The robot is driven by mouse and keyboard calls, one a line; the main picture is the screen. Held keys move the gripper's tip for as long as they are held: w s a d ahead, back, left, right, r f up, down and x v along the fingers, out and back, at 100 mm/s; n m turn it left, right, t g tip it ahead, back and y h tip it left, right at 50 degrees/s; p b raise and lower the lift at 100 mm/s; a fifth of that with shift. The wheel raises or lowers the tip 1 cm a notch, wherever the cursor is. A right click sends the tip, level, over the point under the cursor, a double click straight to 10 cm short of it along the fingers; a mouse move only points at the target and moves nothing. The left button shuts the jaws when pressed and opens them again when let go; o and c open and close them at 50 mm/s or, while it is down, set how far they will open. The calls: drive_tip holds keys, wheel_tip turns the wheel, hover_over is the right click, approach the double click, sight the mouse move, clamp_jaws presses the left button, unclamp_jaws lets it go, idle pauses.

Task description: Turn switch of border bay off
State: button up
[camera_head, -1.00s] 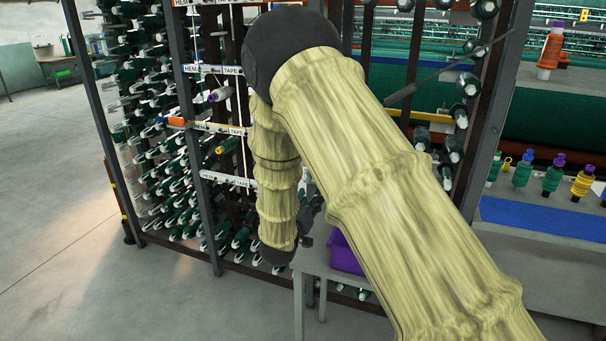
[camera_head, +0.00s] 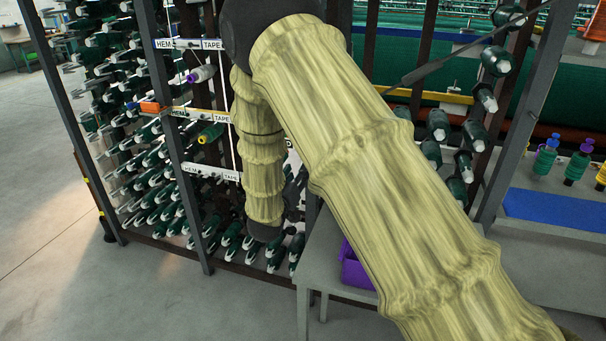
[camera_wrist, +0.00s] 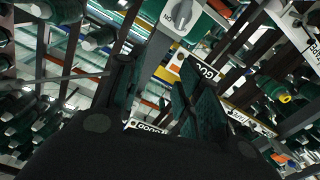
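A metal rack with many green cones stands ahead, with HEM TAPE labels (camera_head: 199,114) on its bars. A grey table (camera_head: 318,262) with a purple bin (camera_head: 354,268) stands close under my arm. A blue mat (camera_head: 545,208) lies at right. Floor is clear at left.

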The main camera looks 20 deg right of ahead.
wheel_tip(320, 180, down, 7)
drive_tip(key=w+b, duration=0.1)
drive_tip(key=b, duration=0.5)
drive_tip(key=p+x, duration=0.1)
drive_tip(key=x, duration=1)
drive_tip(key=shift+r, duration=0.2)
clamp_jaws()
